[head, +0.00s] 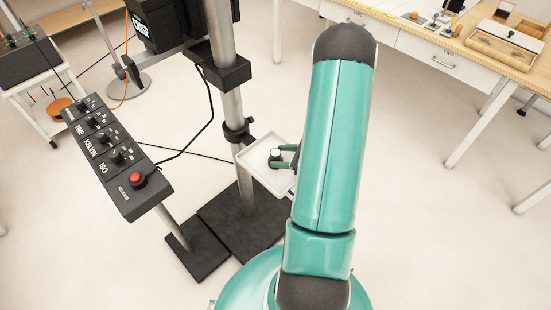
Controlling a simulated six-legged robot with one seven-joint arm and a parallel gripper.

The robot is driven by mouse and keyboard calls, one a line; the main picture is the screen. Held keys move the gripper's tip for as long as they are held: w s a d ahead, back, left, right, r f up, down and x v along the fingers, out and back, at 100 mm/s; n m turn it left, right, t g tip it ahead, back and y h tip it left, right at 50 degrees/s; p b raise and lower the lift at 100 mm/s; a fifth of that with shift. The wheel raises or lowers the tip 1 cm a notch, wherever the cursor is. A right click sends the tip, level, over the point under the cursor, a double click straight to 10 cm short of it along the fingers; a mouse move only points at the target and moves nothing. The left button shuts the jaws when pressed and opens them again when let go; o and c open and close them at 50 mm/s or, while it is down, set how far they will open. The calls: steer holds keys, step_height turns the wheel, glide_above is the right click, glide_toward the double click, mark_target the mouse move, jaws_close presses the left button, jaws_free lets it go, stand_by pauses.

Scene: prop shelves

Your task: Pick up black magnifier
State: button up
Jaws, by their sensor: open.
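A small round black object with a pale top, which looks like the black magnifier (275,154), stands on a white tray (251,160) fixed beside the metal column. My gripper (283,156) reaches in from the right, with its two green fingers at the right side of the black object. The fingers look open. The picture is too small to tell whether they touch it or how far they reach around it. My arm hides the right part of the tray and most of the gripper.
A metal column (226,110) on a black base plate (240,215) stands just left of the tray. A black control panel (118,155) with knobs and a red button is further left. A wooden table (480,62) with drawers stands at the back right. Floor is clear at right.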

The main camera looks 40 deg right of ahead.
steer(key=x, duration=0.4)
steer(key=shift+w+f, duration=0.15)
steer(key=shift+w, duration=0.15)
steer(key=shift+c, duration=0.5)
steer(key=c, duration=1)
